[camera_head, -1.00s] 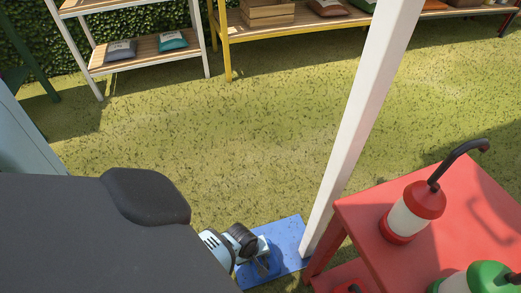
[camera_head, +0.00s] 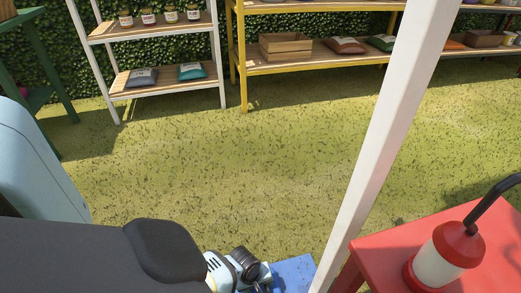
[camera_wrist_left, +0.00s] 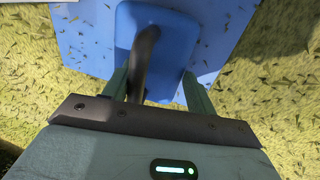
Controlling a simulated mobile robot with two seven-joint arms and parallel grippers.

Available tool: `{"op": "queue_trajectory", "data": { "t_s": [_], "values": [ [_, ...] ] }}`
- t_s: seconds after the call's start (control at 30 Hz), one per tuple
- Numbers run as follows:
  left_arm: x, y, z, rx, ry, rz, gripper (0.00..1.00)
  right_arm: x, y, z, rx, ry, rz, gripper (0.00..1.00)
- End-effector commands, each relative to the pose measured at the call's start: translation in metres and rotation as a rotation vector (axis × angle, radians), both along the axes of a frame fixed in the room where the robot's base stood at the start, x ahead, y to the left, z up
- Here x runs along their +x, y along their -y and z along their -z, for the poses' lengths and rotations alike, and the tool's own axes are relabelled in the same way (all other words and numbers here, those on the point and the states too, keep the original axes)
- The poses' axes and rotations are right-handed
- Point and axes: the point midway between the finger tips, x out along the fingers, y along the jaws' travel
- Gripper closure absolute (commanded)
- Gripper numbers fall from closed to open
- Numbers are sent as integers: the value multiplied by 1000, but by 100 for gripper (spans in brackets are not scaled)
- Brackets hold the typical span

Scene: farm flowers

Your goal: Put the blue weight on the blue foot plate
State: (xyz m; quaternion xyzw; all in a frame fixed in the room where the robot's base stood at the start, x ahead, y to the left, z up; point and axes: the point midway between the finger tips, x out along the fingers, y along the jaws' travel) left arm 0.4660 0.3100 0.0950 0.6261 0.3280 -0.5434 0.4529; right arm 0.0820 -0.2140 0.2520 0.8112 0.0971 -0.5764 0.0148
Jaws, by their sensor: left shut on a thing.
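The blue foot plate (camera_head: 294,272) lies on the grass at the foot of a white post, at the bottom edge of the head view. It fills the upper part of the left wrist view (camera_wrist_left: 85,40). The blue weight (camera_wrist_left: 172,50), a rounded block with a dark curved handle (camera_wrist_left: 144,60), is over the plate in the wrist view. I cannot tell whether it touches the plate. My left gripper (camera_wrist_left: 155,88) is shut on the handle, its fingers at either side. In the head view its wrist is beside the plate and mostly hides the weight. My right gripper is not in view.
The white post (camera_head: 375,140) rises just right of my left gripper. A red table (camera_head: 390,260) with a red-and-white feeder (camera_head: 445,255) stands at right. Shelves (camera_head: 165,70) line the hedge behind. Open grass (camera_head: 230,160) lies between.

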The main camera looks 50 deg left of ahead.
Motion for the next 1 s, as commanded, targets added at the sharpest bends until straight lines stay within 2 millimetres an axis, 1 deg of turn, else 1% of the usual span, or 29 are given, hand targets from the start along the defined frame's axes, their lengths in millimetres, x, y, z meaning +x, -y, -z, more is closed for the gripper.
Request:
{"op": "queue_trajectory", "data": {
  "t_s": [0.03,0.1,0.33,0.37,0.53,0.83,0.93,1.0],
  "values": [
    [5,-1,4,1,9,-1,100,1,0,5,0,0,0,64],
    [5,-1,7,1,10,-1,100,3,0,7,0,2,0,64],
    [5,-1,7,2,13,-1,100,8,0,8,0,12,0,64],
    [2,-1,9,2,5,-1,41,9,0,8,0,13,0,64],
    [1,-1,9,2,4,-1,18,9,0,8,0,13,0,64],
    [1,-1,8,2,4,-1,18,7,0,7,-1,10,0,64],
    [0,-1,2,2,4,-1,18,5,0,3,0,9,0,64],
    [-1,-2,-5,2,6,-1,18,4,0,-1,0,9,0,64]
  ]
}}
